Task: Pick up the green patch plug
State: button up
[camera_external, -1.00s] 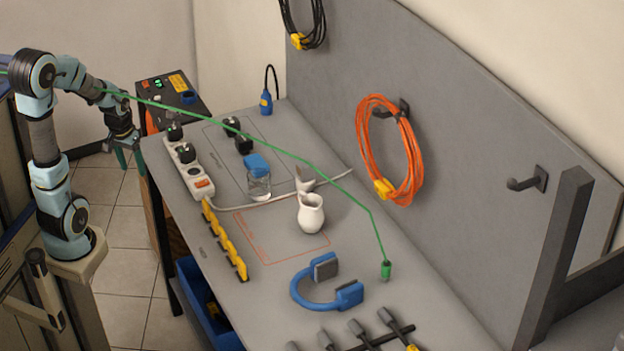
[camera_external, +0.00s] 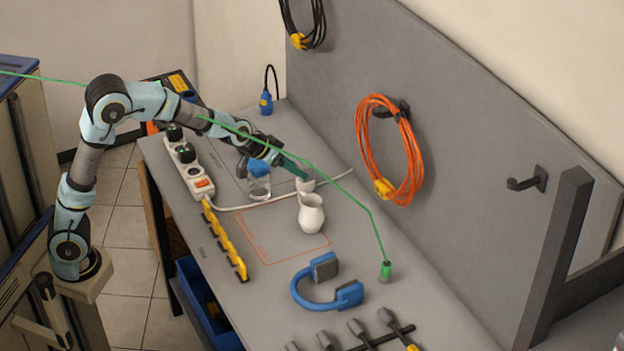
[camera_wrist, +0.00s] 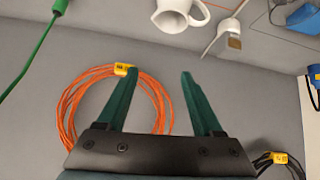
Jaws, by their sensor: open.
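The green patch plug (camera_external: 386,271) stands upright on the grey bench, right of the blue headphone-like clamp, with a green cable rising from its top. In the wrist view, the green plug (camera_wrist: 60,6) is at the top left edge, partly cut off, with its cable running down-left. My gripper (camera_external: 298,172) is over the far middle of the bench, by the white cups, well away from the plug. Its dark green fingers (camera_wrist: 159,73) are apart with nothing between them.
A white jug (camera_external: 311,214) stands between my gripper and the plug. A blue clamp (camera_external: 300,290) lies left of the plug. A lidded jar (camera_external: 259,188) is beneath my wrist. An orange cable coil (camera_external: 362,150) hangs on the upright grey board. The green cable spans above the bench.

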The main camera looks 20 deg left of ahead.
jog(key=s+d+m+h+b, duration=0.2)
jog(key=s+d, duration=0.4)
jog(key=d, duration=0.5)
jog(key=s+d+m+h+b, duration=0.1)
jog(key=s+d+m+h, duration=0.1)
jog(key=s+d, duration=0.75)
send_near(396, 279)
jog(key=r, duration=0.3)
jog(key=shift+s+a+r+n+t, duration=0.25)
jog(key=shift+s+a+n+t, duration=0.05)
jog(key=shift+a, duration=0.1)
jog(key=shift+w+d+f, duration=0.1)
jog(key=shift+d+f, duration=0.05)
jog(key=shift+f, duration=0.15)
jog(key=p+x, duration=0.1)
jog(key=x, duration=0.4)
jog(key=shift+w+d+p, duration=0.1)
jog(key=shift+p, duration=0.3)
jog(key=shift+p+x, duration=1.25)
jog(key=shift+x, duration=1.35)
jog(key=shift+s, duration=0.25)
grip_shut()
